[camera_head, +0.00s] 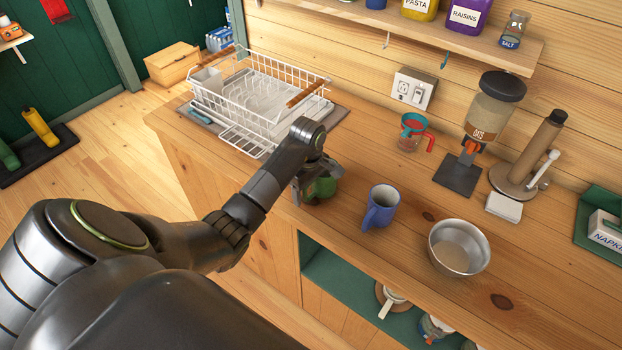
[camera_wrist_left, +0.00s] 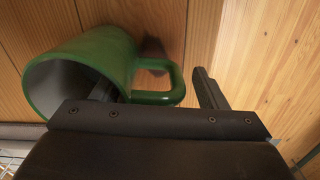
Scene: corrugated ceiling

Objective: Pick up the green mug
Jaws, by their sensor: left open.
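The green mug (camera_head: 322,188) is at the front edge of the wooden counter, partly hidden behind my left gripper (camera_head: 305,188) in the head view. In the left wrist view the green mug (camera_wrist_left: 95,58) shows its pale inside facing left and its handle (camera_wrist_left: 160,97) pointing right. My left gripper (camera_wrist_left: 152,80) is open. Its fingers are on either side of the handle, one against or in front of the mug's body, the other right of the handle. I cannot tell whether they touch it. My right gripper is not in view.
A white dish rack (camera_head: 246,92) is behind to the left. A glass measuring cup (camera_head: 411,132) and a dispenser (camera_head: 487,112) stand near the wall. An open shelf (camera_head: 345,275) lies below the counter.

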